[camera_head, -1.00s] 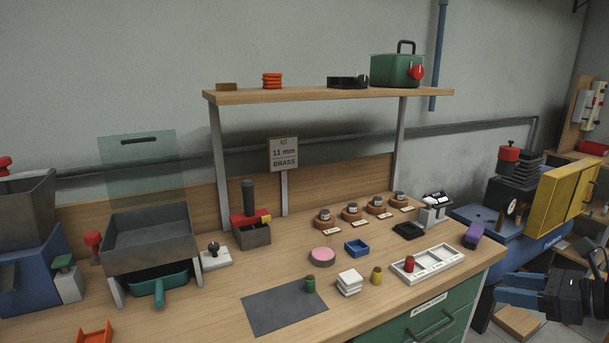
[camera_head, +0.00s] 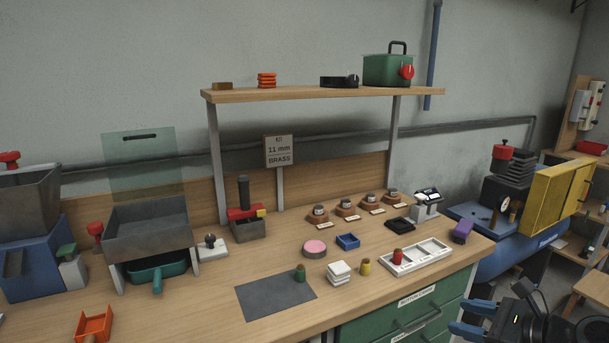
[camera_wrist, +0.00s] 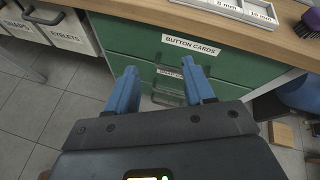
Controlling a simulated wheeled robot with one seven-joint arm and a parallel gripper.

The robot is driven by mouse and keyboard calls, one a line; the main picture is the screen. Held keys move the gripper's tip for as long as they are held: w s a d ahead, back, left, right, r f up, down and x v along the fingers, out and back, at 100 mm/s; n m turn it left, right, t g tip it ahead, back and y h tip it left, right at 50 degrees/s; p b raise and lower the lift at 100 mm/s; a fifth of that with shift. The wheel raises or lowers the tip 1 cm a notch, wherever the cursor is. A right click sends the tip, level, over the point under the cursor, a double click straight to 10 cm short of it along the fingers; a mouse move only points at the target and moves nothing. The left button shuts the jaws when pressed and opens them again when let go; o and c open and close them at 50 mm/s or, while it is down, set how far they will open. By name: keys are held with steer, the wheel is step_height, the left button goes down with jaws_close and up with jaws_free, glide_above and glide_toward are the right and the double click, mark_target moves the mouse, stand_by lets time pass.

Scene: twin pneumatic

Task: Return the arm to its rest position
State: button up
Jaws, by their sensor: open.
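My gripper (camera_head: 470,318) is at the lower right in the head view, out in front of the bench and below its top, apart from everything. Its two blue fingers show in the wrist view (camera_wrist: 163,88), spread apart with nothing between them. Beyond them in the wrist view is the green drawer front (camera_wrist: 222,62) labelled BUTTON CARDS. Part of my arm is cut off by the lower right edge of the head view.
A blue machine (camera_head: 520,255) with a yellow guard (camera_head: 560,200) stands at the right. Floor (camera_wrist: 40,125) shows left of the drawers.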

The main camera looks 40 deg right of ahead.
steer(key=s+a+f+n+g+h, duration=0.15)
steer(key=a+f+n, duration=0.35)
steer(key=a, duration=0.6)
steer(key=s+a+f+n+g+h, duration=0.1)
steer(key=s+a+f+n, duration=0.15)
steer(key=a+n, duration=0.6)
steer(key=s+a+r+n+t+y, duration=0.3)
steer(key=s+a+r+n, duration=0.9)
steer(key=n, duration=0.7)
steer(key=shift+a+r+t, duration=0.15)
steer(key=shift+a+t, duration=0.45)
steer(key=shift+t, duration=0.05)
